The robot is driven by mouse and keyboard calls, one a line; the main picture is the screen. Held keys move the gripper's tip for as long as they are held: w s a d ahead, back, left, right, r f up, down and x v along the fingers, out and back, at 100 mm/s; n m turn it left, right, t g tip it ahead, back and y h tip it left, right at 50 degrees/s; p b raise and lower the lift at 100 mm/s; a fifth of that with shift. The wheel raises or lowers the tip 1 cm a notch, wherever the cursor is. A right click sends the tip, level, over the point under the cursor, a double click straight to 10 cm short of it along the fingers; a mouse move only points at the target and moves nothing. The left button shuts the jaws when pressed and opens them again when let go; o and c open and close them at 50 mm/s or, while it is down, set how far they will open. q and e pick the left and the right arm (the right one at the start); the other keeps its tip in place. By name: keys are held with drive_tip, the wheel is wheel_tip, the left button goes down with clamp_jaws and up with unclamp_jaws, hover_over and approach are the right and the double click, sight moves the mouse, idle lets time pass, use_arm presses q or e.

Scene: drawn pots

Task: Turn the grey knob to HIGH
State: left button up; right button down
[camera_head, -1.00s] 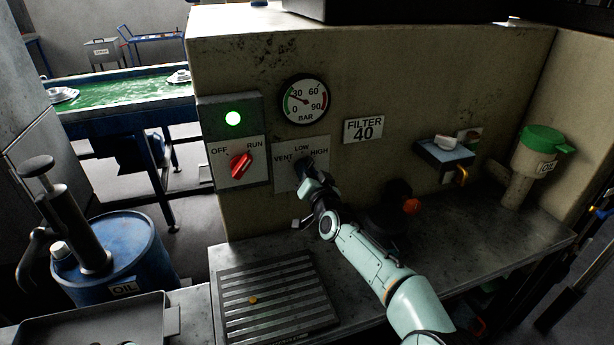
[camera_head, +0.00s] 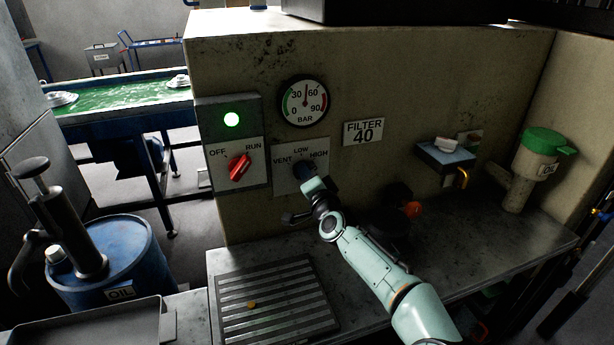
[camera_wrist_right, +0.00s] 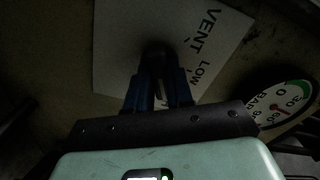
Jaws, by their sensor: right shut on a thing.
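The grey knob (camera_wrist_right: 156,50) is a dark shape in the wrist view, in front of a pale plate (camera_head: 284,182) marked VENT, LOW and HIGH. My right gripper (camera_head: 304,171) is at this plate and is shut on the knob. In the wrist view its two blue fingers (camera_wrist_right: 159,86) stand on either side of the knob. In the head view the gripper hides most of the knob, and I cannot tell which mark it points to. My left gripper is not in view.
A pressure gauge (camera_head: 304,101) above the plate has its needle pointing nearly straight up, between 30 and 60. A red switch (camera_head: 239,167) under a lit green lamp (camera_head: 232,119) is to the left. A slatted grate (camera_head: 275,300) lies on the bench below.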

drive_tip(key=c, duration=1)
unclamp_jaws()
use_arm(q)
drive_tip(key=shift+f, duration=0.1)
use_arm(e)
drive_tip(key=shift+s, duration=0.1)
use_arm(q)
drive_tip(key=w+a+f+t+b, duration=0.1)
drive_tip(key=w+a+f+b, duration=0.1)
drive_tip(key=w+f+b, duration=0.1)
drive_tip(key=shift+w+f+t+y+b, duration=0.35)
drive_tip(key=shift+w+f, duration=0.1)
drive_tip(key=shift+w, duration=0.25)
use_arm(e)
drive_tip(key=v, duration=1.3)
drive_tip(key=shift+s+d+r, duration=0.1)
